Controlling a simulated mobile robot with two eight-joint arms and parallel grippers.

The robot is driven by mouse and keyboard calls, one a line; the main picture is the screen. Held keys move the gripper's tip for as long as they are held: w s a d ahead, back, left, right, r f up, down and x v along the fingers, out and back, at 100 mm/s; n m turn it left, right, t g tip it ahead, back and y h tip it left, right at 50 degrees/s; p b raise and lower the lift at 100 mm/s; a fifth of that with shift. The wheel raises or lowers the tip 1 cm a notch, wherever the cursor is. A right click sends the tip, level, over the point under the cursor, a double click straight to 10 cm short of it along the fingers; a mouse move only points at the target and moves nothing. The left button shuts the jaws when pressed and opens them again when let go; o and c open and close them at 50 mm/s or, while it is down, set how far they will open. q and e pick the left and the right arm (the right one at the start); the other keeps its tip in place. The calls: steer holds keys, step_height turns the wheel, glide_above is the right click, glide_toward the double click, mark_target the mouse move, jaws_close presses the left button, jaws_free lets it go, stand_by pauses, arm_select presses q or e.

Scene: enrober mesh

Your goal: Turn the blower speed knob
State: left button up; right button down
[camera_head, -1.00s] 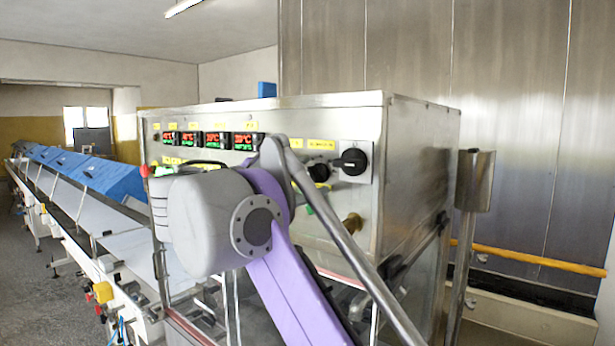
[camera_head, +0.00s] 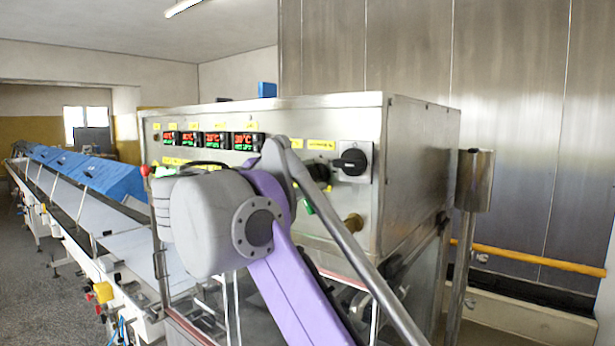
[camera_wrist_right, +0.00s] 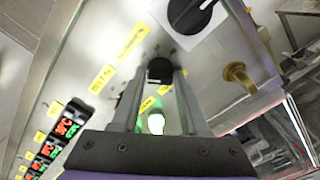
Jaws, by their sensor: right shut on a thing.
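A small black knob (camera_head: 319,172) sits on the steel control panel (camera_head: 372,215), left of a bigger black rotary switch (camera_head: 352,162). I cannot read its label, so I cannot tell for sure that it is the blower speed knob. In the right wrist view, my right gripper (camera_wrist_right: 160,74) is shut on this black knob (camera_wrist_right: 160,69), one finger on each side. The gripper points at the panel. In the head view, my purple and grey right arm hides most of the gripper and part of the panel. My left gripper is in no view.
Several red and green displays (camera_head: 215,141) line the panel's left part. A green light (camera_wrist_right: 156,124) glows below the knob, and a brass fitting (camera_wrist_right: 238,74) juts out nearby. A conveyor (camera_head: 75,208) runs off to the left.

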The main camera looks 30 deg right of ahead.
steer(key=m+p, duration=0.1)
steer(key=m, duration=0.2)
steer(key=shift+r+m, duration=0.1)
steer(key=shift+m, duration=2.1)
steer(key=c, duration=0.5)
jaws_free()
steer(key=shift+a, duration=0.1)
steer(key=v, duration=1)
steer(key=shift+s+a, duration=0.1)
steer(key=shift+a, duration=0.2)
